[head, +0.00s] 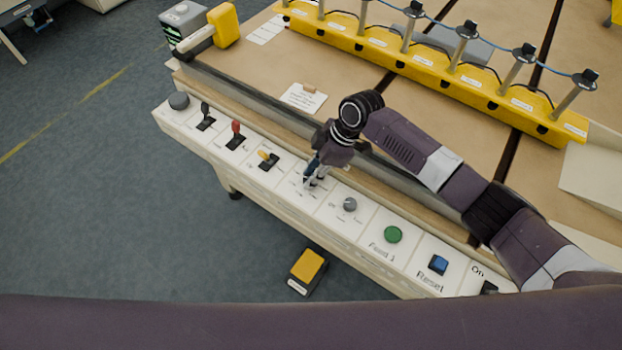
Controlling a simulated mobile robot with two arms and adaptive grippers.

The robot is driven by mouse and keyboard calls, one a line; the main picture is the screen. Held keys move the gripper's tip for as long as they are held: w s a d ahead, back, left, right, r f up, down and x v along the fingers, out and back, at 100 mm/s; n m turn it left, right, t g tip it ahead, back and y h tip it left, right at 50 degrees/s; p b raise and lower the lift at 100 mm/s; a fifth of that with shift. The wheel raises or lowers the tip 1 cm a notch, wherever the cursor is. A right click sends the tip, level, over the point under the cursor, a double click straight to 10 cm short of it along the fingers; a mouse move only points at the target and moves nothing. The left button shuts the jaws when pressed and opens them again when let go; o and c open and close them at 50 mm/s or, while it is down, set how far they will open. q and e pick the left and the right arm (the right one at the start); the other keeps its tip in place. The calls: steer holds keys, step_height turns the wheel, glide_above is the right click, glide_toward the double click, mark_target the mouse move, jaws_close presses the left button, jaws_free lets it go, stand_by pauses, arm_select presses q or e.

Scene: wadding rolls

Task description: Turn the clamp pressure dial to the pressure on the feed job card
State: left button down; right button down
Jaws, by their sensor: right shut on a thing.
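My right gripper (313,180) points down at the white control panel, between the yellow lever and a small grey knob (349,204). It is shut on a control there, which I take to be the clamp pressure dial. The fingers hide most of this control, and its scale and setting cannot be read. A small white card (303,98) with a brown clip lies on the table behind the panel, its print too small to read. I cannot tell whether it is the feed job card. My left gripper is not in view.
The panel also carries a dark round knob (179,101), black (205,116), red (236,134) and yellow levers (267,159), a green button (393,234) and a blue button (438,264). A yellow rail (430,70) with upright posts spans the table. A yellow pedal (307,267) is on the floor.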

steer(key=shift+w+n+g+b, duration=0.1)
steer(key=shift+n+g+b, duration=0.4)
steer(key=shift+n+b, duration=0.8)
steer(key=c, duration=1.6)
jaws_free()
steer(key=shift+r, duration=0.1)
steer(key=v, duration=1.1)
steer(key=shift+w+d+r, duration=0.1)
steer(key=shift+d+r, duration=0.1)
steer(key=shift+r, duration=0.15)
